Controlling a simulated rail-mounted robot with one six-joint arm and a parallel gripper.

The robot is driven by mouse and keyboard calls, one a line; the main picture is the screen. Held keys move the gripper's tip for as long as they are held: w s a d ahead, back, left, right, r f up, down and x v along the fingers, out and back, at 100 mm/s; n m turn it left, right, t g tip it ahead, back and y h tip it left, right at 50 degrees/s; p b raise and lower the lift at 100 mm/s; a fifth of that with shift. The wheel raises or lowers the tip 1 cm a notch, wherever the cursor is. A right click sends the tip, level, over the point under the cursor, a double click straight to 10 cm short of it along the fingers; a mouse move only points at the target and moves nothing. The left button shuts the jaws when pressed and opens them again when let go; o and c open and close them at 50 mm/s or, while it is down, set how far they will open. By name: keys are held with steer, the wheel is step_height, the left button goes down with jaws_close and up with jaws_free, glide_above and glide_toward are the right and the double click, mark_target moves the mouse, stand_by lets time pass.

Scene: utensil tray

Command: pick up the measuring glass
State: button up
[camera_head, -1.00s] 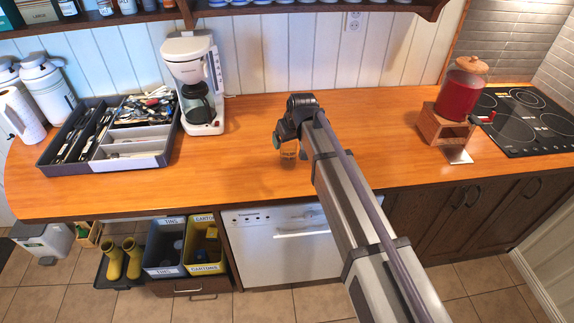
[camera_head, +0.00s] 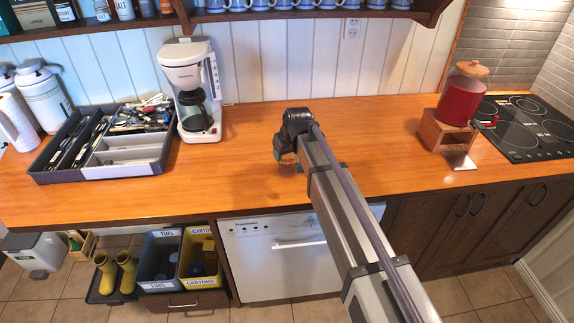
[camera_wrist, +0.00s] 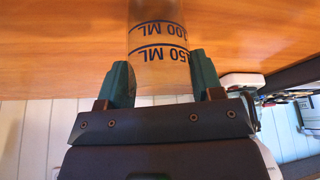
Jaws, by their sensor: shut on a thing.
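The measuring glass (camera_wrist: 155,20) is a clear cylinder with dark blue marks reading 100 ML and 50 ML in the wrist view. The two green fingers of my gripper (camera_wrist: 158,75) stand on either side of it, shut on it. In the head view my gripper (camera_head: 283,152) is over the middle of the wooden counter, and the glass there is mostly hidden and too small to make out. I cannot tell whether its base touches the counter.
A grey utensil tray (camera_head: 101,174) and a white coffee maker (camera_head: 187,68) stand on the left. A red drink dispenser (camera_head: 462,97) on a wooden stand (camera_head: 443,135) and a black hob (camera_head: 528,125) are on the right. The counter (camera_head: 370,125) around my gripper is mostly clear.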

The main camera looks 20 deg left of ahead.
steer(key=c, duration=0.6)
steer(key=shift+r, duration=0.15)
